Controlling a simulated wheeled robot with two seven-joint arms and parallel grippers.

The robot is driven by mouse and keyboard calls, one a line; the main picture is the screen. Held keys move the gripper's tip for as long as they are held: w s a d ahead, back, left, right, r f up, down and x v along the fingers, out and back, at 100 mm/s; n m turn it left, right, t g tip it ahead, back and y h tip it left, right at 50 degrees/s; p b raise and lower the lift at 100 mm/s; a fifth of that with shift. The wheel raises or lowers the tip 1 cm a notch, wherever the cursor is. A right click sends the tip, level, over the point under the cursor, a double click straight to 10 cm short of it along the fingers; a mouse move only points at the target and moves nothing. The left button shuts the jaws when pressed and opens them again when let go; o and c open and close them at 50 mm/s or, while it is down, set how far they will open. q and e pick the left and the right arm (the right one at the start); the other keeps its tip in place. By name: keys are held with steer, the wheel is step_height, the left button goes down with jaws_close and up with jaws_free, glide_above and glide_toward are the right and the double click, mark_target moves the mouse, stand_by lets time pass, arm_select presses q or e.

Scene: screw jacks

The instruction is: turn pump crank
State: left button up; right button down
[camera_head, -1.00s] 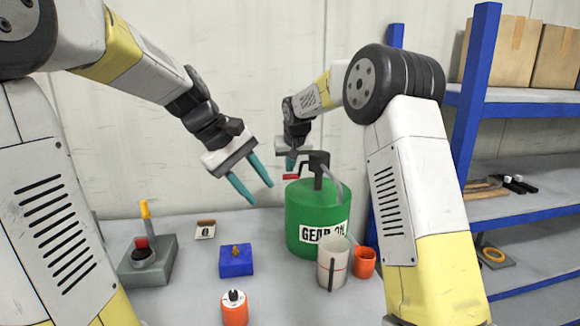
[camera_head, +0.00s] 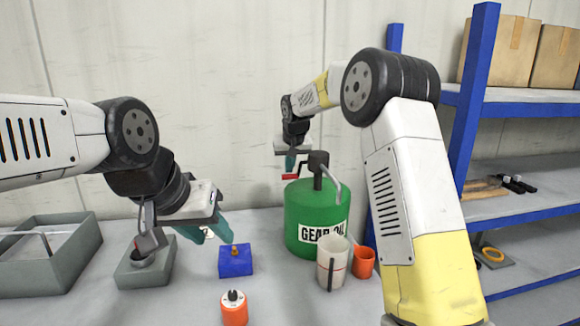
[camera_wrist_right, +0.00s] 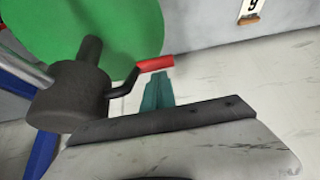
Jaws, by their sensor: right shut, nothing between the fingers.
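The green gear-oil drum (camera_head: 301,212) stands on the table with a dark pump head (camera_head: 318,163) on top. The pump crank has a bent dark arm and a red handle (camera_head: 291,177). My right gripper (camera_head: 290,162) is shut and empty, just above the red handle. In the right wrist view the closed teal fingers (camera_wrist_right: 157,92) are beside the red handle (camera_wrist_right: 156,64); I cannot tell whether they touch it. My left gripper (camera_head: 206,231) is low over the table left of the drum, its teal fingers apart and pointing toward the blue block.
A white beaker (camera_head: 332,262) and orange cup (camera_head: 363,262) stand before the drum. The blue block (camera_head: 236,262), orange bottle (camera_head: 234,308), grey unit (camera_head: 143,274) and grey tray (camera_head: 75,275) are further left. A blue shelf (camera_head: 520,213) stands at right.

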steer(key=shift+f+g, duration=0.2)
steer(key=shift+g, duration=0.2)
